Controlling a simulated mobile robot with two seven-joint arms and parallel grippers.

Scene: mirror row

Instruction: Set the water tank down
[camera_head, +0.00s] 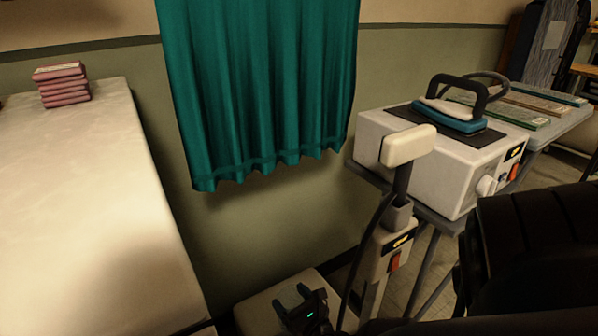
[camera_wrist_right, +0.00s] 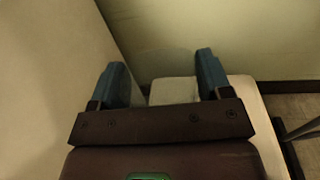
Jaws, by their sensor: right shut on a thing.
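My right gripper (camera_head: 292,300) is low at the bottom centre of the head view, over the pale base of a white upright appliance (camera_head: 395,250). In the right wrist view its two blue fingers (camera_wrist_right: 165,72) stand on either side of a pale grey block (camera_wrist_right: 174,91), which I take to be the water tank. The gripper is shut on it. Only a small part of the tank shows, beyond the dark palm; its underside is hidden, so I cannot tell whether it touches the base. In the head view I cannot make out the tank. My left gripper is not in view.
A cream padded table (camera_head: 80,200) with stacked pink items (camera_head: 62,84) fills the left. A teal curtain (camera_head: 258,90) hangs behind. A white boxy unit (camera_head: 440,165) bearing a blue iron (camera_head: 450,116) stands right. The pale base (camera_head: 258,312) lies close to the cream table.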

